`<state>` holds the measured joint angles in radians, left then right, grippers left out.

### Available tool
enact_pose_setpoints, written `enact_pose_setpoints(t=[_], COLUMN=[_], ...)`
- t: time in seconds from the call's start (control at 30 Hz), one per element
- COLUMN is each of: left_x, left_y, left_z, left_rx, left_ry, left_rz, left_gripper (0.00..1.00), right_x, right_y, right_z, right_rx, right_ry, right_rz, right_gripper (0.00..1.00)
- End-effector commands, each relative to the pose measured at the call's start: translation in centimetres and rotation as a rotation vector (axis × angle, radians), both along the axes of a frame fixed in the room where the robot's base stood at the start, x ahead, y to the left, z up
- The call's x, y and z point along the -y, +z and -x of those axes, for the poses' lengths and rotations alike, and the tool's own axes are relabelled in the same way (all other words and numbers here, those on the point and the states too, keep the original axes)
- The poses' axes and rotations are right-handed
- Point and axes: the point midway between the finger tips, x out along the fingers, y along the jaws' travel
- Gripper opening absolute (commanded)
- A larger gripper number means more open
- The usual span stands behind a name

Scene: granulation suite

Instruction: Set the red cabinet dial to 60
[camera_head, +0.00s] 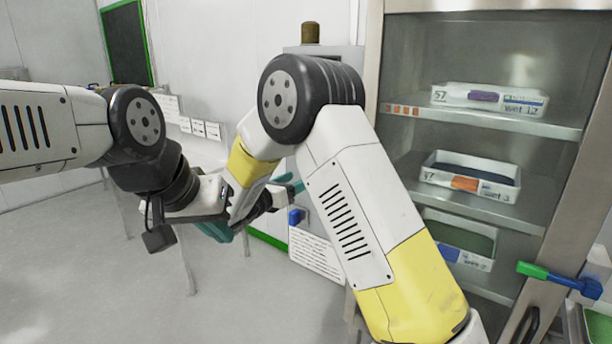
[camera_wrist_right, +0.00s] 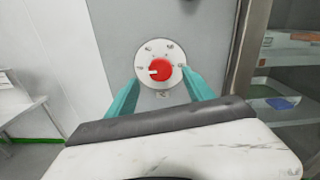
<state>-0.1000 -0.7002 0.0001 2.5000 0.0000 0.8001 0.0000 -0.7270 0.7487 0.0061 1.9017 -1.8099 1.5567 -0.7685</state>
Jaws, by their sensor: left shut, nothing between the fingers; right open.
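The red dial (camera_wrist_right: 159,70) sits on a round pale plate (camera_wrist_right: 176,52) on a grey panel in the right wrist view. Its white mark points to the left; any numbers around it are too small to read. My right gripper (camera_wrist_right: 160,78) is open, with one teal finger on each side of the dial's lower part. I cannot tell whether the fingers touch it. In the head view my right arm hides the dial. My left gripper (camera_head: 218,231) is shut and empty, close beside my right wrist and partly overlapped by it.
A glass-fronted cabinet (camera_head: 373,60) with several labelled trays, such as the white tray (camera_head: 468,180), stands at the right. A blue-green handle (camera_head: 558,278) sticks out by its lower right side. A printed sheet (camera_head: 317,257) hangs below my right gripper. The floor (camera_head: 90,275) at left is mostly clear.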

Motion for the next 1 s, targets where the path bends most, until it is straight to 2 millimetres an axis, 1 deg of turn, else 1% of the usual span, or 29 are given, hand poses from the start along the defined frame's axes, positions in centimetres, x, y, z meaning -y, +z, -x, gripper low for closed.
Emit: enact_pose_setpoints(t=[0.03,0.1,0.3,0.6,0.63,0.93,1.0], left_x=[0.0,0.0,0.0,0.0,0.0,0.0,0.0], left_y=[0.0,0.0,0.0,0.0,0.0,0.0,0.0], left_z=[0.0,0.0,0.0,0.0,0.0,0.0,0.0], left_rx=[0.0,0.0,0.0,0.0,0.0,0.0,0.0], left_ry=[0.0,0.0,0.0,0.0,0.0,0.0,0.0], left_rz=[0.0,0.0,0.0,0.0,0.0,0.0,0.0], left_gripper=[0.0,0.0,0.0,0.0,0.0,0.0,0.0], right_x=[0.7,1.3,2.4,2.6,2.6,2.6,2.6], right_y=[0.0,0.0,0.0,0.0,0.0,0.0,0.0], right_z=[-0.8,-1.6,-3.2,-3.6,-3.5,-3.5,-3.5], right_rx=[0.001,0.001,0.0,0.0,0.0,0.0,0.0], right_ry=[-0.004,-0.003,-0.002,0.0,0.0,0.0,0.0], right_rz=[0.0,-0.002,-0.003,-0.002,-0.002,-0.004,-0.004], right_gripper=[0.61,0.61,0.61,0.61,0.59,0.0,0.0])
